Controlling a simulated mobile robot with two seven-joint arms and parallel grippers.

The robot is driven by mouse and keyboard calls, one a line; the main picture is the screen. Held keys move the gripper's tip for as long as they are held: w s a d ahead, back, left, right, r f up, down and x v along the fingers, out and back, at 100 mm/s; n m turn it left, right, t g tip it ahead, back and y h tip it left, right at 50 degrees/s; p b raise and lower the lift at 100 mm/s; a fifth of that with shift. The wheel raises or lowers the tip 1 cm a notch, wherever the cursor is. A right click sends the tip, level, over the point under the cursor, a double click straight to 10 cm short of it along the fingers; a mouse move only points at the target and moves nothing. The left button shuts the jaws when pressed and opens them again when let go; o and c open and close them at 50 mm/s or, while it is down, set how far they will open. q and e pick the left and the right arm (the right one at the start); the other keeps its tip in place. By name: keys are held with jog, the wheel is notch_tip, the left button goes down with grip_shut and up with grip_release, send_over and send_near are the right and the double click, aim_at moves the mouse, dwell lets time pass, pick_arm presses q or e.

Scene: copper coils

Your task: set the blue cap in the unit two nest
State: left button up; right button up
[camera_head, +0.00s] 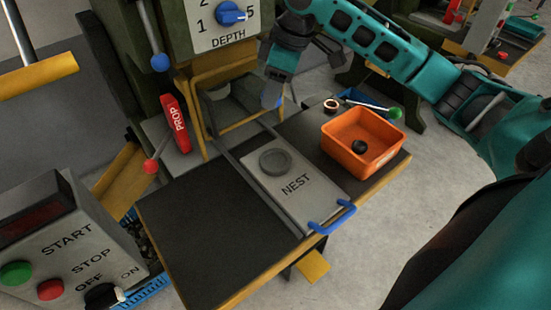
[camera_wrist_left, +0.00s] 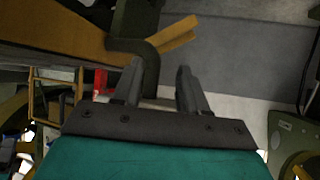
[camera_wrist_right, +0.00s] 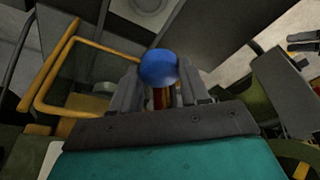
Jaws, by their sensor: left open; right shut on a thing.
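The blue cap (camera_wrist_right: 158,67) is a rounded blue piece with a reddish-brown part under it. In the right wrist view it sits between the fingertips of my right gripper (camera_head: 271,98), which is shut on it. In the head view the gripper is beside the yellow guard frame, behind the nest, and hides most of the cap. The nest plate (camera_head: 309,205), marked NEST, has a round grey seat (camera_head: 275,162) with nothing on it. I see no unit number on it. My left gripper (camera_wrist_left: 155,82) is open and empty in the left wrist view, outside the head view.
An orange bin (camera_head: 344,162) holding a dark round piece stands right of the nest. A copper ring (camera_head: 331,105) and a green-knobbed lever (camera_head: 395,113) are behind it. The dark left tabletop is clear.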

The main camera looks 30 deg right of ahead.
jog(key=shift+w+d+r+n, duration=0.25)
jog(key=shift+w+d+n, duration=0.05)
jog(key=shift+d+n, duration=0.3)
jog(key=b, duration=0.2)
send_over(273, 160)
jog(key=f, duration=1)
jog(key=d+f, duration=0.1)
jog(key=f, duration=0.4)
jog(key=shift+s+f, duration=0.15)
jog(key=shift+s, duration=0.25)
notch_tip(273, 160, down, 4)
jog(key=shift+a+r+b, duration=0.1)
jog(key=shift+r+b, duration=0.05)
jog(key=shift+b, duration=0.4)
jog(key=shift+f, duration=0.4)
jog(key=shift+f, duration=0.1)
